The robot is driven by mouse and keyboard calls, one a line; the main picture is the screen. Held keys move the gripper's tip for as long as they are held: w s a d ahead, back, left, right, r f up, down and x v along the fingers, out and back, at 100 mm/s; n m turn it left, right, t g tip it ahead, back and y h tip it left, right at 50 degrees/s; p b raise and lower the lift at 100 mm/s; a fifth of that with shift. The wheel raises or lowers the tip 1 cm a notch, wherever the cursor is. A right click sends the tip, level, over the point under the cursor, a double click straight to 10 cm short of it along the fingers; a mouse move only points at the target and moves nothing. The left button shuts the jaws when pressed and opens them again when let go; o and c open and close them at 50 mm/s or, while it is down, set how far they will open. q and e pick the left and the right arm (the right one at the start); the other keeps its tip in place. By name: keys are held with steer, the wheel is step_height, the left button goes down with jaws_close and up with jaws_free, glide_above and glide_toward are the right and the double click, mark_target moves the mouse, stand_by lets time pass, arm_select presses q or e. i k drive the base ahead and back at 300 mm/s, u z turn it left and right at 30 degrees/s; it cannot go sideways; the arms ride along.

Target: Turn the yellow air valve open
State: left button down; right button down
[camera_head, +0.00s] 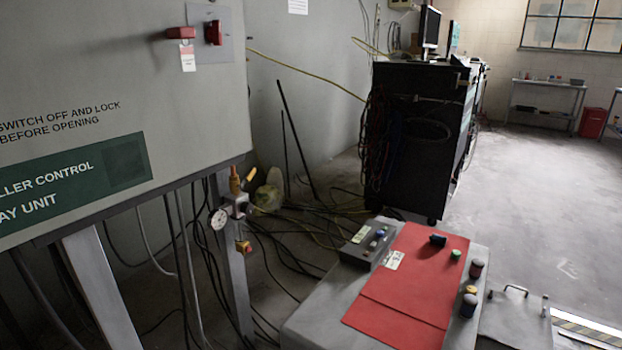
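The yellow air valve (235,182) is at the left of centre in the head view, just below the lower right corner of the grey control cabinet. Its yellow-orange handle stands roughly upright on a silver fitting mounted on a grey post. A round white pressure gauge (218,220) sits just to its lower left. A small red and yellow part (243,247) is below it on the same post. Neither of my grippers is in view, and nothing touches the valve.
The grey control cabinet (60,185) overhangs the left side, with red switches (213,32) above. Loose cables (290,235) cover the floor behind the post. A grey bench (320,318) with a red mat (400,290) stands to the right. A black rack (415,140) is behind.

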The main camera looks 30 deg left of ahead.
mark_target(251, 172)
steer(key=z, duration=0.15)
steer(key=i, duration=0.9)
steer(key=u, duration=0.6)
